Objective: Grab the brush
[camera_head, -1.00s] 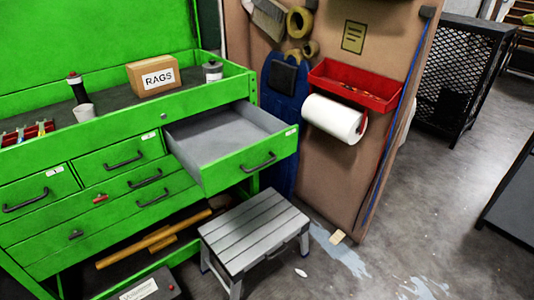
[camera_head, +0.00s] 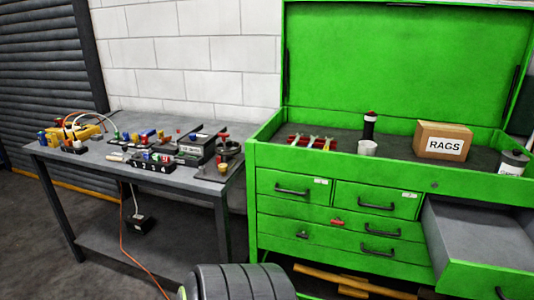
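I cannot make out a brush in the current head view. The open green tool chest (camera_head: 340,208) stands at the right. Its top tray holds a red rack (camera_head: 312,142) with several small tools, a dark bottle with a red cap (camera_head: 369,127), a white cup (camera_head: 367,148), a RAGS box (camera_head: 443,141) and a grey-lidded can (camera_head: 512,162). One drawer (camera_head: 480,240) at the right is pulled out and looks empty. Neither of my grippers is in view.
A dark workbench (camera_head: 95,173) at the left carries many small coloured parts. An orange cable (camera_head: 122,240) hangs to the floor. A dark ribbed round thing (camera_head: 240,283) is at the bottom middle. Wooden handles (camera_head: 355,284) lie under the chest. Floor at lower left is clear.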

